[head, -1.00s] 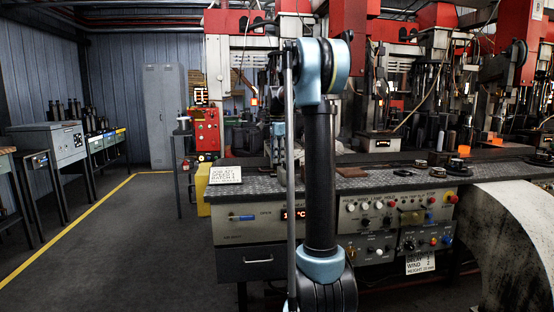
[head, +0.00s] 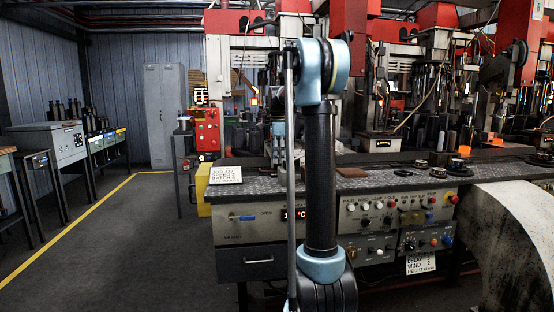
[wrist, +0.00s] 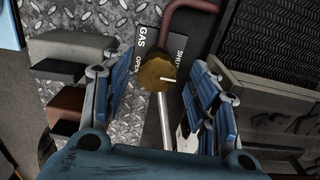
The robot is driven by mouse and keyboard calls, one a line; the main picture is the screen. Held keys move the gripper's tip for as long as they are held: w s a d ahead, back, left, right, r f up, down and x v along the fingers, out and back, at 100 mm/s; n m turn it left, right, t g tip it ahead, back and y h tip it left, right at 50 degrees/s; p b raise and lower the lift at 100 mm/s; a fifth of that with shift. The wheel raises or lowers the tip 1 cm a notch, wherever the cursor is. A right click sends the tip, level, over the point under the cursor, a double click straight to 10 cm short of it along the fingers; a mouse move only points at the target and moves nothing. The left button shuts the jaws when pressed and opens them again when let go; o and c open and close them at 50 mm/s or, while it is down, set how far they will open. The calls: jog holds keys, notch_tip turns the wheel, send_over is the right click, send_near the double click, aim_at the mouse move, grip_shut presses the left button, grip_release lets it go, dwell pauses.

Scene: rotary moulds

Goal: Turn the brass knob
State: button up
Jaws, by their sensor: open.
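My gripper (wrist: 160,82) is open, with one blue-padded finger on each side of the knob. Gaps show between the pads and the knob; I cannot tell how far the fingertips reach in depth. In the head view my arm stands in front, and I cannot make out the knob.
A reddish pipe (wrist: 182,18) bends close above the knob, and a pale rod runs below it. Brownish and grey blocks (wrist: 66,104) lie left of the gripper. In the head view, the bench's control panel (head: 385,215) carries buttons and dials. Open floor (head: 120,250) lies at left.

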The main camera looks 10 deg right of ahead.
notch_tip(320, 180, up, 12)
dwell(0.7)
jog(key=shift+f, duration=0.1)
jog(key=s+f+n, duration=0.2)
jog(key=s+n, duration=0.1)
jog(key=s, duration=0.4)
jog(key=s+f+n, duration=0.2)
jog(key=s+f, duration=0.1)
jog(key=s, duration=0.4)
jog(key=s+f+n+t, duration=0.2)
jog(key=s+f+n, duration=1.1)
jog(key=s+f, duration=1.6)
jog(key=shift+s+f, duration=0.3)
jog(key=shift+s, duration=0.35)
